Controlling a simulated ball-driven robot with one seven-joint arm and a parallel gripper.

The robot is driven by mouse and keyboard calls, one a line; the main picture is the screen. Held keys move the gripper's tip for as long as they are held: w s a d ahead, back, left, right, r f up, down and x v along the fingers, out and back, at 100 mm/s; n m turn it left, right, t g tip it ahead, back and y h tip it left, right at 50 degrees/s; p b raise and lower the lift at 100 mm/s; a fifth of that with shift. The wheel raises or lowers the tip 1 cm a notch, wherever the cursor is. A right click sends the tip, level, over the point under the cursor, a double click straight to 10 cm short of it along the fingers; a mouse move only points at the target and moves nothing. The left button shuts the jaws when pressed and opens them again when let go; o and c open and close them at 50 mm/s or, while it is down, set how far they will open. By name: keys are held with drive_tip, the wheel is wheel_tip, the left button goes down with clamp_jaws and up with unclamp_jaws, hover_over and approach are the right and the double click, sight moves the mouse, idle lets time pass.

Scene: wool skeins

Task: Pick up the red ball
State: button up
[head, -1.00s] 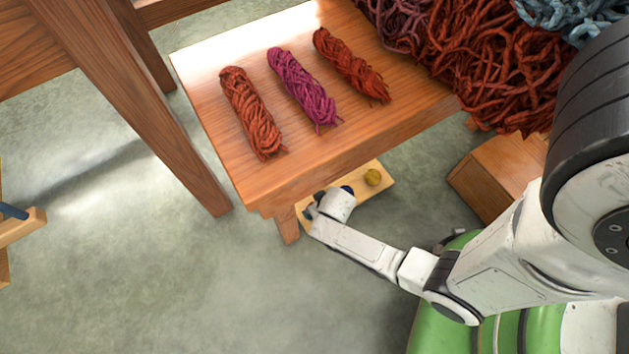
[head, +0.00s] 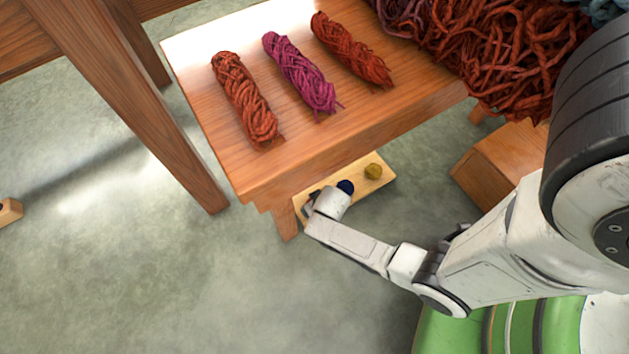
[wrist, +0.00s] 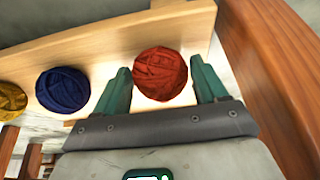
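The red ball (wrist: 160,74) is a wound ball of wool on a pale wooden board (wrist: 110,44) in the wrist view. My gripper (wrist: 160,84) is open, with one teal finger on each side of the ball. I cannot tell whether the fingers touch it. A dark blue ball (wrist: 62,89) and a yellow ball (wrist: 10,102) sit in a row to its left. In the head view the board (head: 352,186) lies low beside the table, and my gripper (head: 310,206) is at its left end. The red ball is hidden there by my arm.
A wooden table (head: 205,110) with three wool skeins stands just above the board in the head view. Its leg (head: 284,218) is close to my gripper. A wooden box (head: 495,165) stands to the right. Grey floor is clear at lower left.

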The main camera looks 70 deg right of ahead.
drive_tip(key=c, duration=0.8)
drive_tip(key=shift+o, duration=0.2)
